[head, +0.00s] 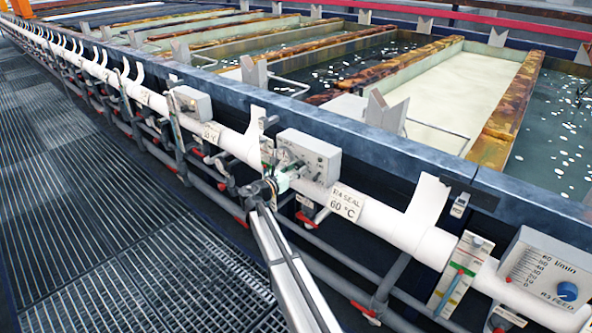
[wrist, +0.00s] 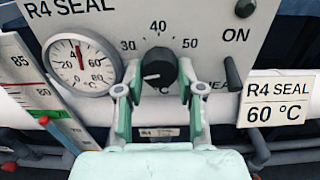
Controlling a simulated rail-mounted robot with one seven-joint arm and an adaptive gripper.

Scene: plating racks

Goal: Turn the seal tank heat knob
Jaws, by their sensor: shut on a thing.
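The black heat knob (wrist: 160,66) is on the grey R4 SEAL control box (wrist: 200,25), under a scale marked 30, 40 and 50. A pale line shows on the knob's lower left face. My gripper (wrist: 159,80) has its two pale green fingers on either side of the knob, shut on it. The lower part of the knob and some lettering beneath it are hidden by the fingers. In the head view my gripper (head: 268,188) is at the front of the same box (head: 318,160); the knob is hard to make out there.
A round dial gauge (wrist: 82,64) and a thermometer strip (wrist: 40,85) are left of the knob. A dark ON switch (wrist: 234,72) and an R4 SEAL 60 °C label (wrist: 274,102) are to the right. A white pipe (head: 385,222) runs along the tanks.

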